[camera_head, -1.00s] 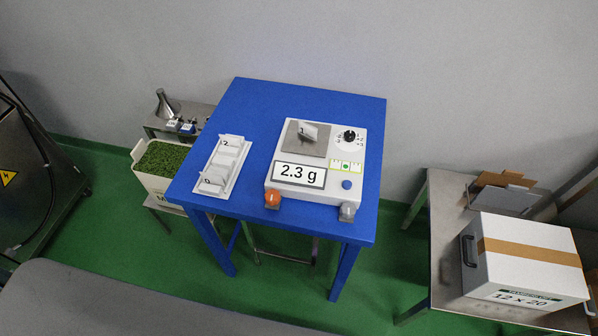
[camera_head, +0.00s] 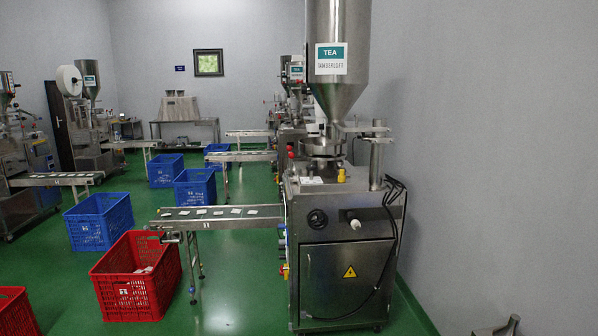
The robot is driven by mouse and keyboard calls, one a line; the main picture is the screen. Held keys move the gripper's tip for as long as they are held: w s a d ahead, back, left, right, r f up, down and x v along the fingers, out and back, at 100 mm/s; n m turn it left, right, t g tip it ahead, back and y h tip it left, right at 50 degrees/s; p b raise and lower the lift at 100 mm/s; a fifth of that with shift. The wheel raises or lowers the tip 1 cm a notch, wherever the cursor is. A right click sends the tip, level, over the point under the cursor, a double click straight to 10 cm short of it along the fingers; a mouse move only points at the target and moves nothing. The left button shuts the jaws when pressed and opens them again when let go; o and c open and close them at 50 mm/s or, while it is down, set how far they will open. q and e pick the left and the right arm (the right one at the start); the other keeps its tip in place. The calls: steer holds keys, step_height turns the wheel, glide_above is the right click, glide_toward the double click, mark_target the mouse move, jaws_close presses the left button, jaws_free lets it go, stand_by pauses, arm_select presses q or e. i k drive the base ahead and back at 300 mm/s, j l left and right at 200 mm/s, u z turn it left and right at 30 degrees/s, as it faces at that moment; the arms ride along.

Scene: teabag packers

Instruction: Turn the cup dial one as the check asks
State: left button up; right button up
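A steel packing machine (camera_head: 345,235) stands at the centre right, with a large hopper (camera_head: 338,50) labelled TEA on top. A dark round knob (camera_head: 317,219) shows on the upper front of its cabinet; I cannot tell whether it is the cup dial, and its setting is too small to read. A yellow part (camera_head: 341,176) and red parts sit near its top deck. The check scale is out of view.
A conveyor (camera_head: 215,217) with several teabags runs left from the machine. A red crate (camera_head: 137,277) stands below its end, and blue crates (camera_head: 99,221) stand behind. Green floor (camera_head: 235,300) is clear before the conveyor. A grey wall closes the right side.

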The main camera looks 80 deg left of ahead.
mark_target(311, 168)
steer(key=u, duration=2.45)
steer(key=i+j+z, duration=0.1)
steer(key=i, duration=0.25)
